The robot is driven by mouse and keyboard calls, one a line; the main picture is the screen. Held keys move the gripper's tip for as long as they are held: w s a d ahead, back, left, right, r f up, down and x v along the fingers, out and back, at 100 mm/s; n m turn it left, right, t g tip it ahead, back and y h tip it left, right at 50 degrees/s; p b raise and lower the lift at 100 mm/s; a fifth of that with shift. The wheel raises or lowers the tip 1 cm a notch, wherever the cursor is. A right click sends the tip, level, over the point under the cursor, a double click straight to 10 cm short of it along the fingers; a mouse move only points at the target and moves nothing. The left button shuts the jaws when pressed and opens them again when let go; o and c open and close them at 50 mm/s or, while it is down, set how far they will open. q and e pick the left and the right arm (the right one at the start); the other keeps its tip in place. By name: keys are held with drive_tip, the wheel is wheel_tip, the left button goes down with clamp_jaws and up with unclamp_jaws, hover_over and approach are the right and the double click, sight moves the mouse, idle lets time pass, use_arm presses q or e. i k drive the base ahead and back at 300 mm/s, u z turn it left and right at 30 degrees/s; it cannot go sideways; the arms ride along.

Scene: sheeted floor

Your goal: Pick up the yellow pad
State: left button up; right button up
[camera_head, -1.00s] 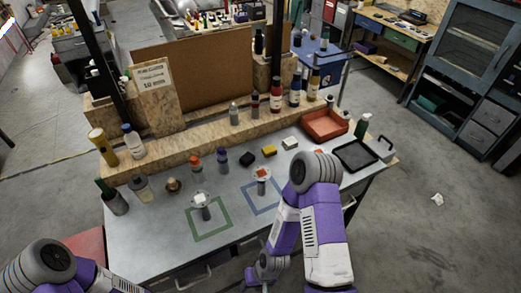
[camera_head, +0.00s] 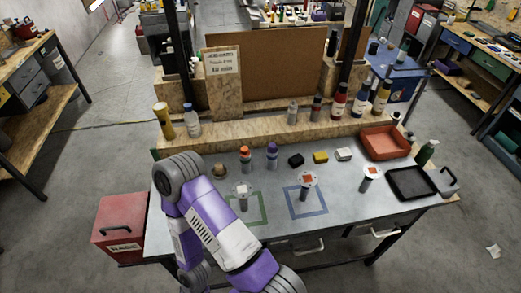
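The yellow pad (camera_head: 320,157) is a small block lying on the grey workbench top (camera_head: 275,225). It sits between a black block (camera_head: 296,160) and a white block (camera_head: 344,154), with no gripper near it. One of my arms, apparently the left, is bent in front of the bench's left part. Its gripper cannot be made out in the frame. My other arm and its gripper are out of view.
Short round-topped posts stand in the green square (camera_head: 264,222), in the blue square (camera_head: 323,211) and farther right (camera_head: 370,178). A red tray (camera_head: 384,143) and a black tray (camera_head: 411,184) lie at right. Bottles line the back ledge. A red bin (camera_head: 119,228) stands left.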

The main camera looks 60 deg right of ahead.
sight(321, 157)
drive_tip(key=u, duration=0.7)
drive_tip(key=k, duration=1.6)
drive_tip(key=z, duration=1.9)
